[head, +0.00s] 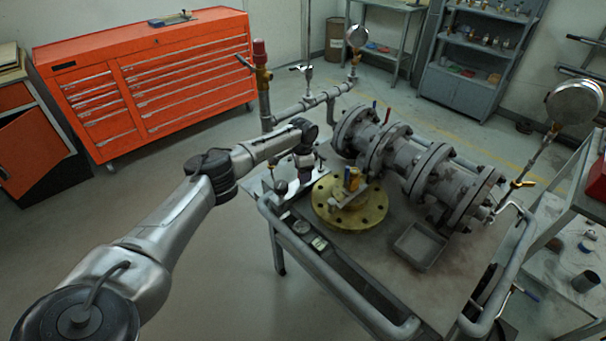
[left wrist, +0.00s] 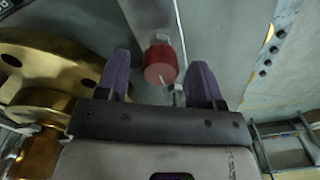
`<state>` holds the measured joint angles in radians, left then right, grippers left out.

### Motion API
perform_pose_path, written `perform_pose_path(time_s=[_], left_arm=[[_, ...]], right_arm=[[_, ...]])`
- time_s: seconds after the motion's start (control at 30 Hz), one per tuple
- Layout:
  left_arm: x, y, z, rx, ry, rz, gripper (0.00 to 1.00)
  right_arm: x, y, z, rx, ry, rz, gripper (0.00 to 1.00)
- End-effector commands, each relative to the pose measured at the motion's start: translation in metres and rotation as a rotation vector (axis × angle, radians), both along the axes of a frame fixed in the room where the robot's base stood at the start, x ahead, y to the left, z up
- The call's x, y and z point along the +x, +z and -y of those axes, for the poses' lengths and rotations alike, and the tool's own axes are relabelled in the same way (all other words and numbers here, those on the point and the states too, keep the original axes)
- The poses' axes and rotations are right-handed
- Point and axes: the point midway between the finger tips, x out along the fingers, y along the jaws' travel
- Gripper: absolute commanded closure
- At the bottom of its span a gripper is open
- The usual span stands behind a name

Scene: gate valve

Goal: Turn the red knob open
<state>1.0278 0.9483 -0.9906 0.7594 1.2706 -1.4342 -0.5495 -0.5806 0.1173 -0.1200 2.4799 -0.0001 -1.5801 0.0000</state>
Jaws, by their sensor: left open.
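The red knob (left wrist: 160,65) shows in the left wrist view, with a white mark on its rim and a metal stem or fitting beside it. My left gripper (left wrist: 163,75) is open, its two purple fingers on either side of the knob, with visible gaps between. I cannot tell whether the fingertips are level with the knob. In the head view the left gripper (head: 304,168) is over the left side of the cart, beside the brass flange. I cannot make out the knob there. My right gripper is not in view.
A brass flange (head: 325,208) lies on the cart beside the gripper. A grey flanged pipe assembly (head: 400,155) fills the cart's back and right. A metal tray (head: 420,246) sits in front of it. A handrail (head: 330,275) runs along the cart's front-left edge.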

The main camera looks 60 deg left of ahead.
Motion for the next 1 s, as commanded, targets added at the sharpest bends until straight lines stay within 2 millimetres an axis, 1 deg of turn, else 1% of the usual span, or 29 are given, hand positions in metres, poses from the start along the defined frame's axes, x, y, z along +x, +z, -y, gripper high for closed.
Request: perform_pose_path(time_s=[0.13,0.43,0.9,0.93,1.0], left_arm=[[0.0001,-0.0056,0.0003,0.000,0.000,0.000,0.39],[0.0002,-0.0062,0.0004,0.000,-0.001,0.000,0.39],[0.0002,-0.0060,0.0003,0.000,-0.001,0.000,0.84],[0.0002,-0.0059,0.0003,0.000,-0.001,0.000,0.87],[0.0002,-0.0058,0.0004,0.000,0.000,0.000,0.88]], right_arm=[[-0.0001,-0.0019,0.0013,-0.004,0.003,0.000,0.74],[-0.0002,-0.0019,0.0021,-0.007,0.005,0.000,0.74],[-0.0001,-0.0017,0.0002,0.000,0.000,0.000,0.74],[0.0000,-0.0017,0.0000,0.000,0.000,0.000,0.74],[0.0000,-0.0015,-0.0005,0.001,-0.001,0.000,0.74]])
